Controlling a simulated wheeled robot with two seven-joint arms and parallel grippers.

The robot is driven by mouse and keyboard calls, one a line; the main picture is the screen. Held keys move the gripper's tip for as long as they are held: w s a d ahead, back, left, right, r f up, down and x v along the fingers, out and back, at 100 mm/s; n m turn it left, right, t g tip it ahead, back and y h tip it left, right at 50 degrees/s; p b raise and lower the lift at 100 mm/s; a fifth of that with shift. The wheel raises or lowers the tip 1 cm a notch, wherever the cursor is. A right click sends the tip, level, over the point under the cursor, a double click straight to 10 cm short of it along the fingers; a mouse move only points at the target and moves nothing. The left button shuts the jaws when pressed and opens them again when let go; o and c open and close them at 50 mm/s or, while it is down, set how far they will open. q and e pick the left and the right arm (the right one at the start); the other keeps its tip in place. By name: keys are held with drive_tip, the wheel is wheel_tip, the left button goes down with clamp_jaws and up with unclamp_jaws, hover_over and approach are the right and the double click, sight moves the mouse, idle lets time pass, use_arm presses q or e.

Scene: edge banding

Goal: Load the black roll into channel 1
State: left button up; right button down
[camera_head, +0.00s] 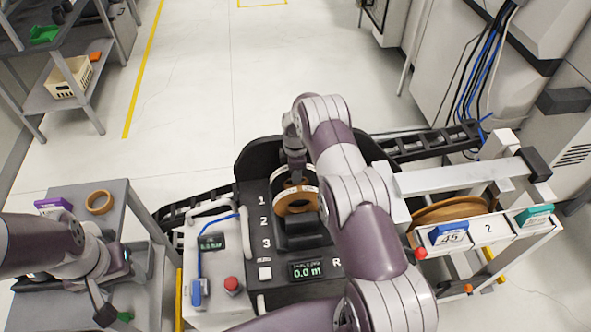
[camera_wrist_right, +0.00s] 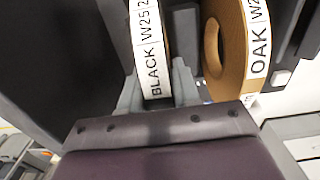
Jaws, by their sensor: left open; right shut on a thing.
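The black roll (camera_wrist_right: 150,50) shows in the right wrist view, its white rim label reading BLACK W25. My right gripper (camera_wrist_right: 158,96) is shut on it, a grey finger on each side. An oak roll (camera_wrist_right: 232,45), labelled OAK, stands close beside it; it also shows in the head view (camera_head: 297,201). In the head view my right gripper (camera_head: 293,158) points down over the black feeder (camera_head: 257,200), near the row marked 1. My arm and the oak roll hide most of the black roll there, so I cannot tell whether it is seated. My left gripper (camera_head: 113,312) is open at the lower left.
A grey side table (camera_head: 130,215) at the left bears a tan roll (camera_head: 99,202) and a purple-topped item (camera_head: 52,206). A control box (camera_head: 205,268) with a red button stands left of the feeder. A large wood-coloured coil (camera_head: 450,210) sits at the right behind numbered tags.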

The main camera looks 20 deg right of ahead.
drive_tip(key=shift+w+f+b, duration=0.1)
drive_tip(key=shift+f+b, duration=0.3)
drive_tip(key=shift+b, duration=0.05)
drive_tip(key=c, duration=0.8)
unclamp_jaws()
drive_tip(key=shift+r, duration=0.15)
